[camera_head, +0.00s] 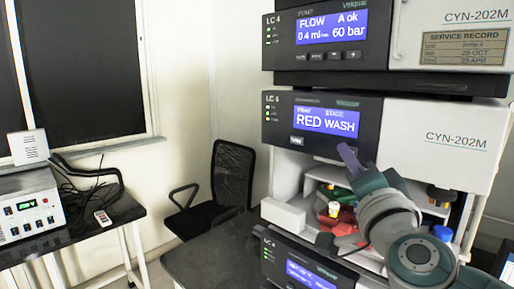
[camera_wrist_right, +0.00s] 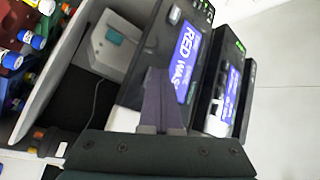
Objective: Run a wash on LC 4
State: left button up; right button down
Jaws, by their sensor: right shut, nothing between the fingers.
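The LC 4 stack stands at the right in the head view. Contact cannot be told. My left gripper is out of view.
An open bay under the screen unit holds colourful bottles (camera_head: 334,209). A lower unit (camera_head: 310,274) has another blue screen. A black chair (camera_head: 232,175) stands left of the stack. A side table with a white instrument (camera_head: 30,205) is at far left.

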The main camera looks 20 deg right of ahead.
jog(key=shift+a, duration=0.1)
jog(key=shift+s+a+p, duration=0.35)
jog(key=shift+a, duration=0.3)
jog(key=a, duration=0.1)
jog(key=s+a+p, duration=0.1)
jog(key=a, duration=0.1)
jog(key=s+a, duration=0.1)
jog(key=shift+a, duration=0.3)
dwell(0.7)
